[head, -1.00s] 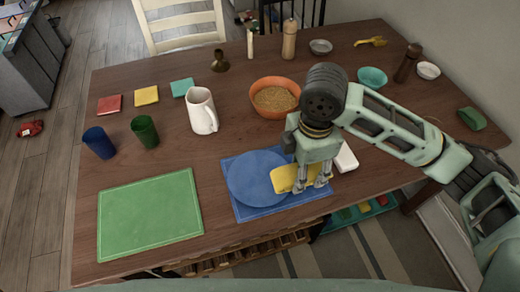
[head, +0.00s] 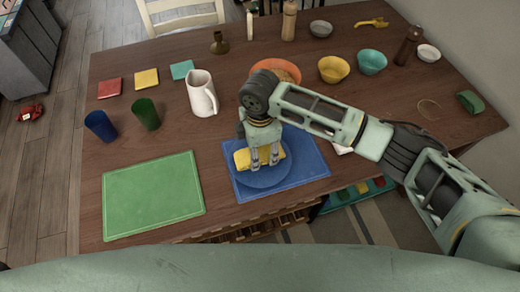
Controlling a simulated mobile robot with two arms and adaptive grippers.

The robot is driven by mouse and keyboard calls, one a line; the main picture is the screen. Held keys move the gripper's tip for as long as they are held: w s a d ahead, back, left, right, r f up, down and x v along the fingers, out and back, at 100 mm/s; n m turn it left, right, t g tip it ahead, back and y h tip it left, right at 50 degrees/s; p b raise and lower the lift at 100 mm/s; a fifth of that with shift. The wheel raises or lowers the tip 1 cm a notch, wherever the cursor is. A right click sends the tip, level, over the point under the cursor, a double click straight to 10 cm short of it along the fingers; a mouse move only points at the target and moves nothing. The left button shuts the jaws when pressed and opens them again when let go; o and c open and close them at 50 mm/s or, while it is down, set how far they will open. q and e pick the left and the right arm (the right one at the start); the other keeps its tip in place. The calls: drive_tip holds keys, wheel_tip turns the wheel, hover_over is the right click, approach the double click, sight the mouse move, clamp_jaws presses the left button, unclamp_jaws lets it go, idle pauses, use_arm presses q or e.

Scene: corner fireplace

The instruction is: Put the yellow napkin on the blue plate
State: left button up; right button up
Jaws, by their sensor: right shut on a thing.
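The yellow napkin (head: 242,160), a thick folded bundle, is in my right gripper (head: 265,166), which is shut on it. The gripper points down over the blue plate (head: 264,182). The napkin overlaps the middle and upper left of the plate in the head view; I cannot tell whether it touches it. The plate lies on a blue placemat (head: 312,171) at the table's front edge, its far part hidden by the gripper and napkin. My left gripper is not in view.
A white pitcher (head: 201,94) and an orange bowl (head: 284,69) stand behind the plate. Green and blue cups (head: 145,115) are at the left. A bare green placemat (head: 152,196) lies to the left of the blue one. Flat red, yellow and teal squares lie farther back.

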sight(260, 152)
drive_tip(key=shift+f, duration=0.45)
drive_tip(key=shift+f, duration=0.2)
drive_tip(key=o, duration=1)
drive_tip(key=shift+o, duration=0.2)
wheel_tip(260, 152, up, 12)
drive_tip(key=b, duration=0.1)
drive_tip(key=shift+r, duration=0.25)
